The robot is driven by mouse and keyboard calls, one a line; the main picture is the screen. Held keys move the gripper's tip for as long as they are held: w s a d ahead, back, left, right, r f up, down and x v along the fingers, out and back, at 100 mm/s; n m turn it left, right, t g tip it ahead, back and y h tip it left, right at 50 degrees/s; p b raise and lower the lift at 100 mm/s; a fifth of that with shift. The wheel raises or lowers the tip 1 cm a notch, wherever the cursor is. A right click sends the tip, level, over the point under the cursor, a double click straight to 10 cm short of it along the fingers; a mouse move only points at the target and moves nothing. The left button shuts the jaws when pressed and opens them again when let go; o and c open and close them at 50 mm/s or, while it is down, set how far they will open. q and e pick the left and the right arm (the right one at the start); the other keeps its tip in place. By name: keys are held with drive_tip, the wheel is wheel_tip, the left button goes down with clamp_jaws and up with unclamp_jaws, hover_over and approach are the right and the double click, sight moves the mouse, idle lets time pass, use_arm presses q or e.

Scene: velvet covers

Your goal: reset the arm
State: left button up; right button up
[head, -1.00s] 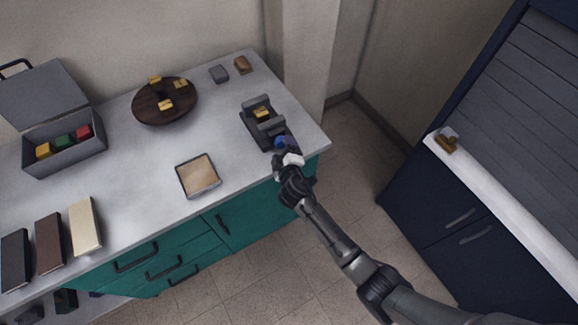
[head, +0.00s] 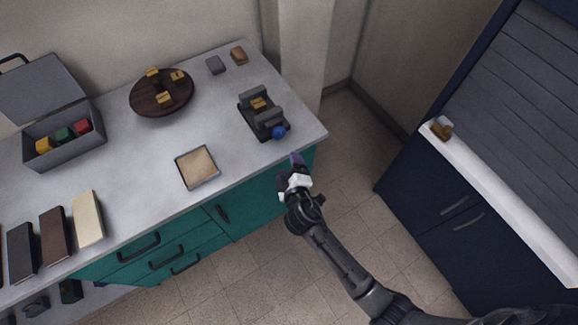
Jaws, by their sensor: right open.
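My right gripper (head: 294,168) is open and empty. It hangs just off the counter's front right edge, in front of the teal cabinet. Its arm comes in from the lower right. Close to it on the counter stands a dark clamp-like device (head: 262,118) with a yellow block (head: 258,103) in it and a blue knob (head: 278,132) at its near end. The gripper is apart from the knob. My left gripper is not in view.
The grey counter (head: 130,195) holds a round dark stand (head: 162,98) with yellow blocks, a tan-filled tray (head: 197,167), an open grey box (head: 63,141) and several book-like slabs (head: 88,220). A white ledge (head: 500,202) is at right. Open floor lies between.

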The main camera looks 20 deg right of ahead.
idle(0.4)
drive_tip(key=s+d+f+m+g+y, duration=0.15)
drive_tip(key=s+d+m+g, duration=0.35)
drive_tip(key=s, duration=1.1)
drive_tip(key=s+f+m+g+y, duration=0.15)
drive_tip(key=s+g, duration=0.55)
drive_tip(key=s, duration=0.8)
wheel_tip(320, 180, up, 33)
drive_tip(key=p, duration=3.3)
drive_tip(key=shift+w+d+r+m, duration=0.2)
drive_tip(key=shift+w+m, duration=0.1)
drive_tip(key=shift+m, duration=0.15)
